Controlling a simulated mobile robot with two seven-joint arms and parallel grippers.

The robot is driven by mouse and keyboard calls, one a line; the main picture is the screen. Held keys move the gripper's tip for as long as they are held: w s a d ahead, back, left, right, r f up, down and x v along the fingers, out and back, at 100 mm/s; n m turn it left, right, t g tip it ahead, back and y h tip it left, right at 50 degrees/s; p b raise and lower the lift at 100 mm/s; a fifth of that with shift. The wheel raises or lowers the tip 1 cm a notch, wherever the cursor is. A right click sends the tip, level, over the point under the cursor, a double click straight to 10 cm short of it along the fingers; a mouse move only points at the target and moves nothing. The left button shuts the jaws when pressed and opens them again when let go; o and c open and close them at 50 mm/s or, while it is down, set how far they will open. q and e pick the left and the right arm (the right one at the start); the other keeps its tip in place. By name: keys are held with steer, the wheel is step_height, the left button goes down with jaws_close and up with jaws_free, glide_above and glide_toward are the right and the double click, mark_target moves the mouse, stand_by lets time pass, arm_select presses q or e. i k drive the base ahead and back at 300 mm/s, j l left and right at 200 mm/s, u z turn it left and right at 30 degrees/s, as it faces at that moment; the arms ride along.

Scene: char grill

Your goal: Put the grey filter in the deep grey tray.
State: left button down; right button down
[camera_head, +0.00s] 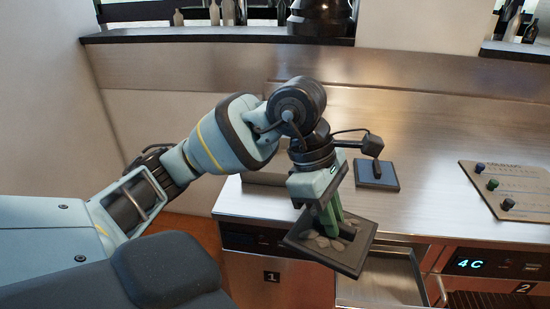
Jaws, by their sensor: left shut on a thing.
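My left gripper (331,220), with green fingers, points down over the front edge of the steel counter. It is shut on a dark grey square piece with a raised rim and a mottled inside, which I take for the grey filter (352,262). The filter hangs tilted in front of the counter edge. Its middle is partly hidden by the fingers. Below and right of it, an open grey metal tray or drawer (388,284) shows in the counter front; the filter covers its left part. I cannot tell if this is the deep grey tray. My right gripper is not in view.
A small dark square block (390,181) lies on the steel counter (430,190) behind the gripper. A panel with several knobs (510,180) is at the right. A lit display (469,264) is on the front. A dark shelf with bottles (225,36) runs along the back.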

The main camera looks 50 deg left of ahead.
mark_target(278, 166)
steer(key=i+j, duration=0.15)
steer(key=j, duration=0.25)
steer(key=i+j, duration=0.15)
steer(key=j, duration=0.25)
steer(key=i+j, duration=0.15)
steer(key=j, duration=0.2)
steer(key=i+j, duration=0.15)
steer(key=j, duration=0.25)
